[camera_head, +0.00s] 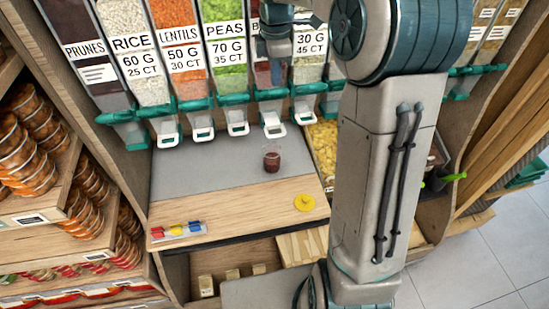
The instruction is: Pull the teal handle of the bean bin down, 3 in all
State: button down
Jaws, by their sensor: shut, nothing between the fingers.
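The bean bin (260,76) stands in the row of clear dispensers, between the peas and a bin marked 30 G. Its label is mostly hidden behind my gripper; only a "B" shows. Its teal handle (270,95) runs across the bin's lower front, above a white-rimmed spout (274,130). My gripper (277,72) is shut and empty, pointing down in front of the bin, just above the handle. I cannot tell whether it touches the handle. A small cup (271,162) with dark red contents stands below the spout on the grey mat (220,172).
Bins of prunes (92,60), rice (126,60), lentils (182,55) and peas (226,55) stand to the left. A yellow disc (305,202) and a coloured clip rack (178,231) lie on the wooden counter. My arm hides the right side.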

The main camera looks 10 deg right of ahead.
jog(key=shift+r, duration=0.1)
jog(key=s+r+p, duration=0.2)
jog(key=s+r, duration=0.2)
jog(key=shift+r, duration=0.4)
dwell(0.5)
jog(key=s+f+m+t+b, duration=0.1)
jog(key=s+f+m, duration=0.2)
jog(key=s+m, duration=0.3)
jog(key=s+f+m+t+b, duration=0.1)
jog(key=s+f+m, duration=0.2)
jog(key=s+m, duration=0.3)
jog(key=s+d+f+m+t+b, duration=0.1)
jog(key=s+f+m+b, duration=0.1)
jog(key=s+m, duration=0.4)
jog(key=s+f, duration=0.1)
jog(key=s, duration=0.2)
jog(key=shift+s+t, duration=0.25)
jog(key=shift+t, duration=0.15)
